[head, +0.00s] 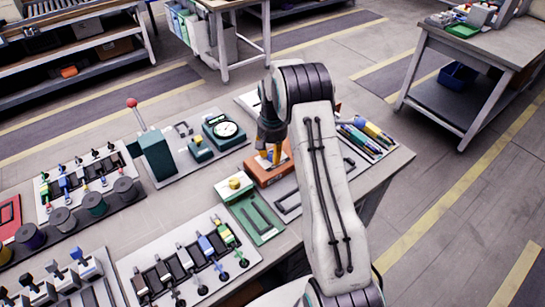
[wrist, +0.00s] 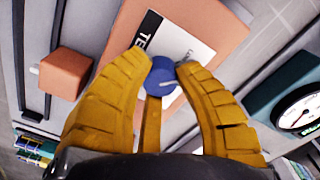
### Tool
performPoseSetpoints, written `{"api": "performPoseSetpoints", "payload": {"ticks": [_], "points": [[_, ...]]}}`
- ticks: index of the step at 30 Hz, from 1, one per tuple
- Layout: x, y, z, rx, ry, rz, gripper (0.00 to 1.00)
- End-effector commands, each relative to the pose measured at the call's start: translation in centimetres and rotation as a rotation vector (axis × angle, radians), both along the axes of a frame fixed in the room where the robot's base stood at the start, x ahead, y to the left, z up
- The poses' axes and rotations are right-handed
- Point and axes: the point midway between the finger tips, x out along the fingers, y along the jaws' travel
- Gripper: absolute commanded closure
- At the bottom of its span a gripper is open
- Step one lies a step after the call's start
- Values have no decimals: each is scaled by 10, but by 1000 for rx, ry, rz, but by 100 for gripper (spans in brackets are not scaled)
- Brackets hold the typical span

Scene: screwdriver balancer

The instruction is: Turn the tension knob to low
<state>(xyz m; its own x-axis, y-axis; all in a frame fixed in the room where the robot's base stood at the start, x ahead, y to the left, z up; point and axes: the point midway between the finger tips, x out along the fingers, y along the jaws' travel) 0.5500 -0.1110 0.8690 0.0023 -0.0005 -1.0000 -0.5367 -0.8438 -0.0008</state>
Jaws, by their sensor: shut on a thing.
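The tension knob (wrist: 160,76) is blue and round with a white mark low on its face, pointing toward the right. It stands on an orange box (wrist: 205,18) with a white label (wrist: 188,42); only parts of the lettering show, including "TE". My gripper (wrist: 162,64) has yellow fingers closed on the knob from both sides, with a third yellow finger part below it. In the head view my gripper (head: 270,156) is over the orange box (head: 256,177), and the knob is hidden there by my gripper and arm.
A teal dial gauge (head: 224,131) stands behind and left of the box. A green tray (head: 258,219) lies in front, and several screwdrivers (head: 368,138) lie to the right. In the wrist view, a small orange block (wrist: 66,73) is at the left.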

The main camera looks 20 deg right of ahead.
Motion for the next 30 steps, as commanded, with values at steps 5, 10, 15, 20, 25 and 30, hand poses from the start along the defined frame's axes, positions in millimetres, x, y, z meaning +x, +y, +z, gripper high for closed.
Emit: {"api": "performPoseSetpoints", "payload": {"ticks": [5,10,15,20,25,30], "points": [[-2,0,-4,2,7,113,100],[-2,0,-4,2,8,188,100],[-2,0,-3,3,9,232,100],[-3,0,-3,3,10,249,100],[-3,0,-3,3,10,253,100],[-3,1,-3,3,10,252,100]]}}
